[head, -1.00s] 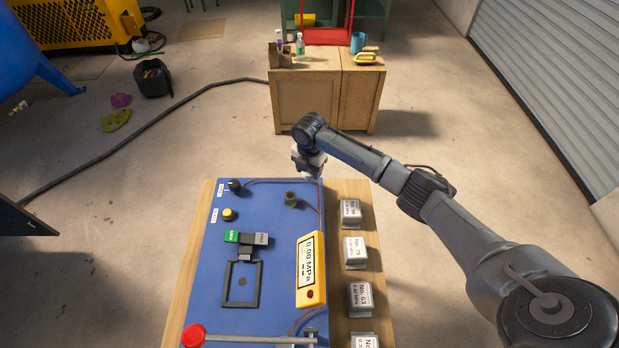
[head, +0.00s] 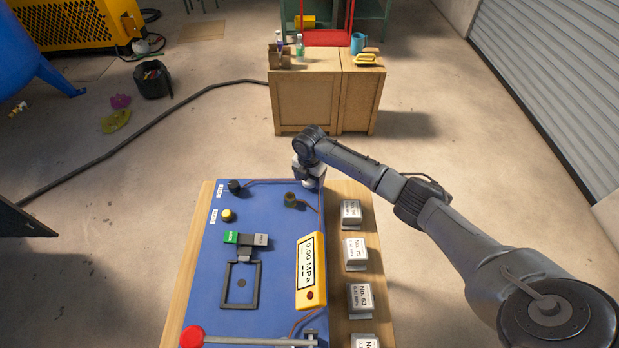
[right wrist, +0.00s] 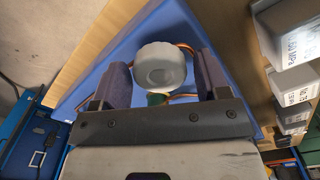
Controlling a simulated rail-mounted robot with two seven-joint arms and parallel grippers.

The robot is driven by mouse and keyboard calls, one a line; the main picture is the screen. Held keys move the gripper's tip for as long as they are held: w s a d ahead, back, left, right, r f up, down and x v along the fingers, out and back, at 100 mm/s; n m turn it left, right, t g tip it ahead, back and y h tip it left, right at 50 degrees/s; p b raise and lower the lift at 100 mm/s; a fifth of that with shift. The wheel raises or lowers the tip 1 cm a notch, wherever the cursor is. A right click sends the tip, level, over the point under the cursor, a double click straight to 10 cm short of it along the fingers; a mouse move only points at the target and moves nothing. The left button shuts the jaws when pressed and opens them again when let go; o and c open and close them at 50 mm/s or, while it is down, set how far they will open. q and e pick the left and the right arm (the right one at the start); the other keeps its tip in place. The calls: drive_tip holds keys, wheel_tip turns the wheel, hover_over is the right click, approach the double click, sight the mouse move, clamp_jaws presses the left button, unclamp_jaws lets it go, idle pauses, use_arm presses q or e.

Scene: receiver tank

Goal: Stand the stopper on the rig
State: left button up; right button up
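The stopper (right wrist: 160,65) has a round, pale grey, ribbed head. In the right wrist view it sits between the two dark fingers of my right gripper (right wrist: 160,80), which look closed against its sides. Something green shows just below it, partly hidden. In the head view my right gripper (head: 308,177) is over the far right corner of the rig's blue panel (head: 200,285), its fingertips mostly hidden. My left gripper is not in view.
The panel carries a black knob (head: 235,186), a yellow button (head: 228,215), a black frame (head: 257,285), a yellow gauge (head: 311,270) reading 0.00 MPa and a red knob (head: 191,337). Several grey weights, one marked 63 (head: 360,298), line the wooden right edge.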

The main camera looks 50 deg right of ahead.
drive_tip(key=shift+o, duration=0.5)
drive_tip(key=shift+r, duration=0.1)
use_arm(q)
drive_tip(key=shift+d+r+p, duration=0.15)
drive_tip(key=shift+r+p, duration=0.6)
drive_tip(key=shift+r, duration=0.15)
use_arm(e)
wheel_tip(320, 180, up, 12)
